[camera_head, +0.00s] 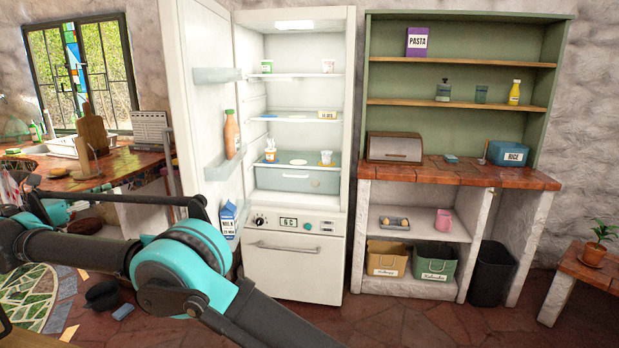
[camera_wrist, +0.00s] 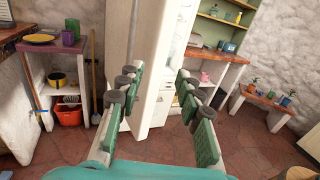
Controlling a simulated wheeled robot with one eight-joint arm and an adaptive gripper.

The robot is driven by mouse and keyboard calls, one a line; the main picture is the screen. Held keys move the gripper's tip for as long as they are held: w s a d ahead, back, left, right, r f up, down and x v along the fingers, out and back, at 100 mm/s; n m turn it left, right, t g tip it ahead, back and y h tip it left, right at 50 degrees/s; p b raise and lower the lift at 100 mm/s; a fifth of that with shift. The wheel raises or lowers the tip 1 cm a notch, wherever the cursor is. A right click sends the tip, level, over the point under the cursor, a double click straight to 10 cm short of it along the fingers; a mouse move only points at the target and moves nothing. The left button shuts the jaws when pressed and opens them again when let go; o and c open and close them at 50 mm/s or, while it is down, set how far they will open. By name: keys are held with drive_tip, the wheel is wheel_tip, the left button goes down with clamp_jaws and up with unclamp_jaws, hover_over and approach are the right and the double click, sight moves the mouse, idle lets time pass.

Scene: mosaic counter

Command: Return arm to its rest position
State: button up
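My gripper (camera_wrist: 156,76) is in the wrist view with its two green-padded fingers spread apart. It is open and nothing is between the fingers. In the head view my dark and teal arm stretches across the lower left, in front of the open fridge (camera_head: 294,262). I cannot make out the fingers there. The fridge door (camera_head: 192,100) stands open to the left, and its edge side (camera_wrist: 158,90) shows beyond the fingers in the wrist view.
A green shelf unit (camera_head: 460,85) stands right of the fridge, above a tiled worktop (camera_head: 430,174) and a black bin (camera_head: 492,275). A plant bench (camera_head: 590,275) is at far right. Dark objects (camera_head: 103,295) lie on the floor.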

drive_tip(key=w+d+f+m+g, duration=0.2)
drive_tip(key=w+d+m, duration=0.1)
drive_tip(key=w+d, duration=0.65)
drive_tip(key=w+d+f+m+g, duration=0.25)
drive_tip(key=w+d, duration=0.35)
drive_tip(key=d, duration=0.6)
drive_tip(key=w+d+f+m+g+y, duration=0.1)
drive_tip(key=d+f+m+g, duration=0.15)
drive_tip(key=d, duration=0.85)
drive_tip(key=w+d+f+m+g, duration=0.1)
drive_tip(key=d+f+m+g, duration=0.2)
drive_tip(key=d, duration=0.8)
drive_tip(key=s+d+f+m+g+y, duration=0.15)
drive_tip(key=s+d+f+m, duration=0.3)
drive_tip(key=d, duration=0.65)
drive_tip(key=s+d+f+m+y, duration=0.2)
drive_tip(key=s+d+f+m, duration=0.3)
drive_tip(key=d, duration=0.5)
drive_tip(key=s+d+f+m+y, duration=0.1)
drive_tip(key=s+d+f+m, duration=0.1)
drive_tip(key=s, duration=0.5)
drive_tip(key=s+d+f+m+y, duration=0.2)
drive_tip(key=s+d+f+m, duration=0.1)
drive_tip(key=s+f, duration=0.3)
drive_tip(key=s+d+f+m+y, duration=0.1)
drive_tip(key=s+d+f+m, duration=0.2)
drive_tip(key=s, duration=0.5)
drive_tip(key=shift+f+m, duration=0.65)
drive_tip(key=shift+m, duration=0.1)
